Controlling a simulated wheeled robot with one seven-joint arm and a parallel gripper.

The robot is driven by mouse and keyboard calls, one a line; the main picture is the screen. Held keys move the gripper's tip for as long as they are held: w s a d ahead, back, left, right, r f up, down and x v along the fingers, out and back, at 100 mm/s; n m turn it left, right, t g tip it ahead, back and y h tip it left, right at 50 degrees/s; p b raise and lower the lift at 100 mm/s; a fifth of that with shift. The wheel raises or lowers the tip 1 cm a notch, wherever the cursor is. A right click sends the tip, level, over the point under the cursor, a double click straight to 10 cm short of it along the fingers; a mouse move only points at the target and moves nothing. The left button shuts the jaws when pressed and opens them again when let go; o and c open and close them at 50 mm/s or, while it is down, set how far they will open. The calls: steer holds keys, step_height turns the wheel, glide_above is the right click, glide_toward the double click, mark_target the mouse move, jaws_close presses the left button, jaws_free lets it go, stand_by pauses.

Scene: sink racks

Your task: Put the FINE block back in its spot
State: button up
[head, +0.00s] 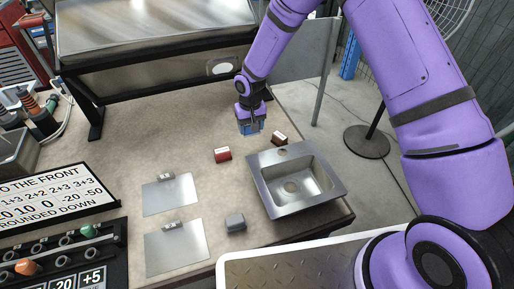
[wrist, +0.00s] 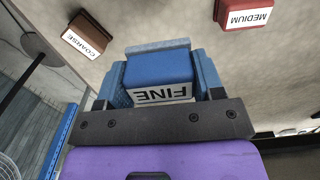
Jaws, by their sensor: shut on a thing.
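The FINE block (wrist: 160,78) is blue with a white label reading FINE, which appears upside down in the wrist view. My gripper (head: 249,127) is shut on it, with a blue finger on each side of the block. In the head view the gripper hangs at the back of the bench, behind the red block and left of the brown block. The block shows only partly there, between the fingers. The brown COARSE block (wrist: 88,36) and the dark red MEDIUM block (wrist: 246,14) sit on the bench, apart from the gripper.
A steel sink (head: 297,184) lies near the bench's right edge. A grey block (head: 235,222) stands left of it. Two metal plates (head: 170,196) with small tags lie further left. A sign board (head: 50,203) and a rack (head: 65,255) fill the front left. Bench between is bare.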

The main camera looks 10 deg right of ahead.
glide_above(252, 151)
step_height(252, 151, down, 5)
steer(key=shift+d+f, duration=0.1)
steer(key=shift+f, duration=2.3)
steer(key=shift+f, duration=0.15)
steer(key=o, duration=0.9)
